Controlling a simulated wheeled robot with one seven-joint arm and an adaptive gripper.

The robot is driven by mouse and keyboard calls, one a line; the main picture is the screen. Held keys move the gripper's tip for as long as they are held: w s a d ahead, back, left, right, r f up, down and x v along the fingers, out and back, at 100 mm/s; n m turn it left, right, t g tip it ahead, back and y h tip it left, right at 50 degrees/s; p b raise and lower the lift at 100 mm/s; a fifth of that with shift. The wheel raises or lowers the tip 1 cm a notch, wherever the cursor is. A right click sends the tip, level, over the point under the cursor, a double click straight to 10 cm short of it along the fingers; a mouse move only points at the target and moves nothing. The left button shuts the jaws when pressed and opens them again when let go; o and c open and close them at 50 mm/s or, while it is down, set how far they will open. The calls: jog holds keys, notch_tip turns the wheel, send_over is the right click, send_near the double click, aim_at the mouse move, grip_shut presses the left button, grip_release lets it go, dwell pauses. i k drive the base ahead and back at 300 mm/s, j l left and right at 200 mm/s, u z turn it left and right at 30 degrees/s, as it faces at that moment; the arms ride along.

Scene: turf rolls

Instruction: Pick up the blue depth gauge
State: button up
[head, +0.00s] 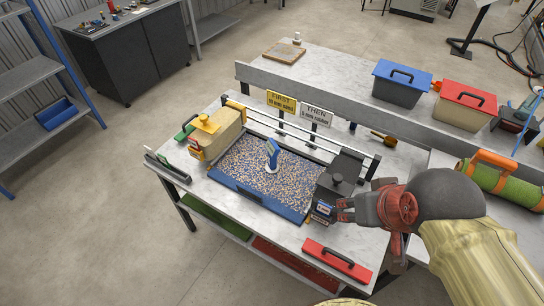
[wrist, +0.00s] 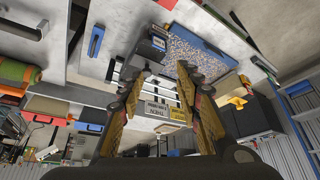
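The blue depth gauge (head: 272,154) stands upright on a white foot in the speckled granules of the blue-edged tray (head: 255,197) in the head view. My gripper (head: 342,209) is to the right of the gauge, beside a dark box with a knob (head: 334,187), and is clear of the gauge. In the wrist view my gripper (wrist: 163,72) has its two fingers spread with nothing between them. The tray's granules (wrist: 195,48) show beyond the right finger. I cannot make out the gauge there; the finger may hide it.
A tan block with a yellow handle (head: 212,133) is at the tray's left end. Rails and two signs (head: 282,103) line the back. A red handled piece (head: 337,261) lies at the front edge. A green roll (head: 500,183) is at the right.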

aim_at(272, 168)
jog(key=i+j, duration=0.15)
jog(key=j, duration=0.25)
jog(key=i+j, duration=0.15)
jog(key=j, duration=0.25)
jog(key=i+j, duration=0.15)
jog(key=j, duration=0.25)
jog(key=i+j, duration=0.15)
jog(key=j, duration=0.25)
